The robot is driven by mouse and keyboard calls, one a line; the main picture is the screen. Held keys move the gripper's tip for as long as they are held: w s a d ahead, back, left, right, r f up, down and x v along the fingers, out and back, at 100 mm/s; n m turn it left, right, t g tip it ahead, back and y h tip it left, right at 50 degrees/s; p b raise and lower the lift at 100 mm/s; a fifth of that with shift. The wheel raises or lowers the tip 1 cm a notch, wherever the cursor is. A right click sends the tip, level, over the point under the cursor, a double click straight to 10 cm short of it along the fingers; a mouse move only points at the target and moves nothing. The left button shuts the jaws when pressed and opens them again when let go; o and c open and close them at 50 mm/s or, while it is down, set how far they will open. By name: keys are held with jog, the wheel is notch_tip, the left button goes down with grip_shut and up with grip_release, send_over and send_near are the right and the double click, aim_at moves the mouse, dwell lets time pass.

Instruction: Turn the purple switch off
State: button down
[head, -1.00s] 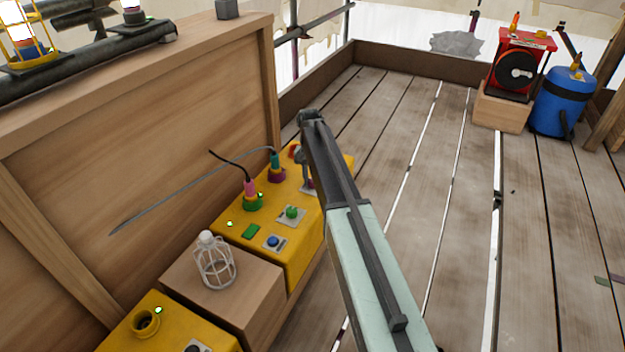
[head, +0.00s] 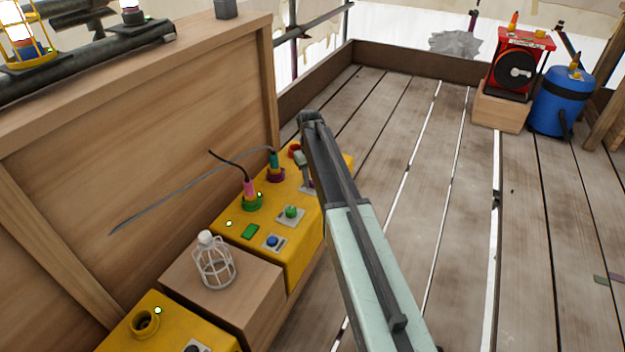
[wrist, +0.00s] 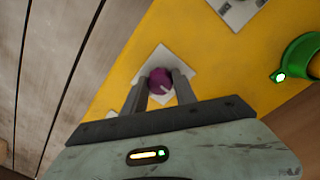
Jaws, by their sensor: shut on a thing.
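The purple switch (wrist: 160,80) is a round knob with a light mark on a pale square plate (wrist: 156,60), set in the yellow box. My gripper (wrist: 160,87) has its two fingers on either side of the knob and is shut on it in the wrist view. The yellow box (head: 297,249) stands against the wooden panel in the head view. There my arm hides most of the purple switch and the fingertips.
A green-knob switch (head: 291,212) and a blue-knob switch (head: 273,242) sit on the same box. A caged lamp (head: 215,262) is nearby.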

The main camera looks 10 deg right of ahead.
jog(key=shift+a, duration=0.1)
dwell(0.3)
jog(key=c, duration=1)
grip_release()
jog(key=shift+r, duration=0.1)
notch_tip(320, 180, up, 8)
jog(key=p, duration=0.7)
jog(key=shift+a+f+p, duration=0.1)
jog(key=shift+f+p, duration=0.1)
jog(key=shift+p, duration=0.2)
jog(key=shift+r, duration=0.1)
